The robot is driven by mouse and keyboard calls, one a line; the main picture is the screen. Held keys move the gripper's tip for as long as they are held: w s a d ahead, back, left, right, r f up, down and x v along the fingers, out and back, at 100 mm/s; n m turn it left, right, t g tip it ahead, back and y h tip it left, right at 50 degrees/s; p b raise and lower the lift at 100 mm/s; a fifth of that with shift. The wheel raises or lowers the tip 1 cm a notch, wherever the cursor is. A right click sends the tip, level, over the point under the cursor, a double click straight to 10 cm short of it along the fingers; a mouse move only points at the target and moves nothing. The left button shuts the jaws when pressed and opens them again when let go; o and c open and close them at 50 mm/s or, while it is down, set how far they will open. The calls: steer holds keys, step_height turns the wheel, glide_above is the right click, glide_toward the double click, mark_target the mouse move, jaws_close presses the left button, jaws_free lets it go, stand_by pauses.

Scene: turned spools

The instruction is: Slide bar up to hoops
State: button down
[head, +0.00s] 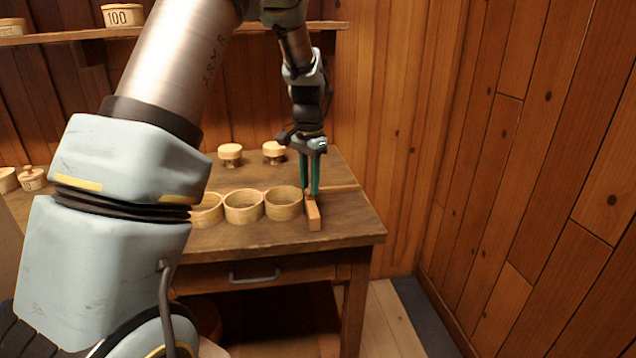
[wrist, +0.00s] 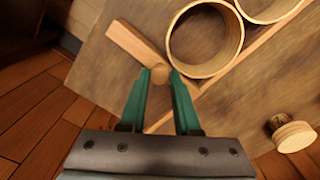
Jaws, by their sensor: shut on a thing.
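The bar (head: 314,215) is a plain wooden block lying on the table at the right end of the row of hoops. It also shows in the wrist view (wrist: 133,42), with a small round knob (wrist: 160,75) near its end. My gripper (head: 311,193) points down with its green fingers shut on the knob. The hoops are round, open wooden rings in a row: a right one (head: 284,204), a middle one (head: 243,206) and a left one (head: 207,210) partly hidden by my arm. The bar is right beside the right hoop; I cannot tell whether they touch.
A thin wooden rail (wrist: 246,57) runs along the hoops and past the bar. Two wooden spools (head: 231,154) (head: 274,152) stand behind the row. The table's right edge is near the bar, with a plank wall (head: 530,180) beyond. Lidded boxes stand at the left.

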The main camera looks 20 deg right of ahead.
steer(key=c, duration=0.6)
jaws_free()
steer(key=shift+r, duration=0.1)
step_height(320, 180, up, 11)
steer(key=shift+f+b, duration=0.15)
steer(key=shift+b, duration=0.75)
steer(key=s+a+f+n, duration=0.3)
steer(key=s+a, duration=0.2)
steer(key=a, duration=0.3)
steer(key=s+a+f+n+t, duration=0.1)
steer(key=s+a+f+n, duration=0.3)
steer(key=a, duration=0.4)
steer(key=s+a+f+n, duration=0.3)
steer(key=s+a+n, duration=0.1)
steer(key=s+a, duration=0.3)
steer(key=shift+a+f+t, duration=0.2)
steer(key=shift+a+t, duration=0.1)
steer(key=shift+a, duration=0.7)
